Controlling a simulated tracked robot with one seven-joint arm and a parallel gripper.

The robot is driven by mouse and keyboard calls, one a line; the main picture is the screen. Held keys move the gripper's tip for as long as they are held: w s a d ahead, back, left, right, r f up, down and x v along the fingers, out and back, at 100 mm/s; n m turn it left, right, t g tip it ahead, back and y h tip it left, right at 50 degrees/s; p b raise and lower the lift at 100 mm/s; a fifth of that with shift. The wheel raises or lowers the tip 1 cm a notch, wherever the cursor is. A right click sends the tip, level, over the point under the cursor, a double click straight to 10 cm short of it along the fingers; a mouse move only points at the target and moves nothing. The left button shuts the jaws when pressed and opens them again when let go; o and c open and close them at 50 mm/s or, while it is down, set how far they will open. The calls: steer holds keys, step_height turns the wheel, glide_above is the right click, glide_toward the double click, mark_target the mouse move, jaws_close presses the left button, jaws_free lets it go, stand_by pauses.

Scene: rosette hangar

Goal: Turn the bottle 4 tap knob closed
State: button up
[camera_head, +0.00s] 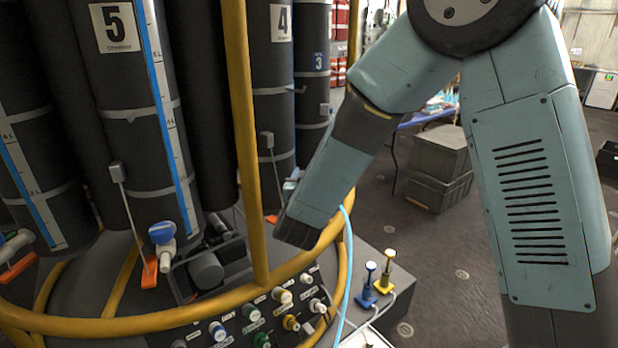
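Bottle 4 (281,70) is a tall dark cylinder with a white "4" label, standing upright behind the yellow rail. My arm reaches down from the upper right, and its dark end section (298,232) is just right of the bottle's lower part. The tap knob of bottle 4 cannot be made out; my arm covers that area. A small orange piece (271,218) shows at the bottle's foot beside my arm. A small pale part shows at the left edge of my wrist, but I cannot tell what it is. My gripper's fingers are hidden, so no grip shows.
Bottle 5 (112,85) stands at left with a blue tap knob (161,232). A yellow rail (244,140) rises in front of the bottles. A panel of several knobs (262,318) lies below. Grey crates (434,165) stand on the floor behind my arm.

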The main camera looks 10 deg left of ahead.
steer(key=shift+a+r, duration=0.1)
steer(key=o, duration=1)
steer(key=shift+c, duration=0.2)
steer(key=s+d, duration=0.2)
steer(key=s, duration=1.1)
steer(key=shift+s, duration=0.35)
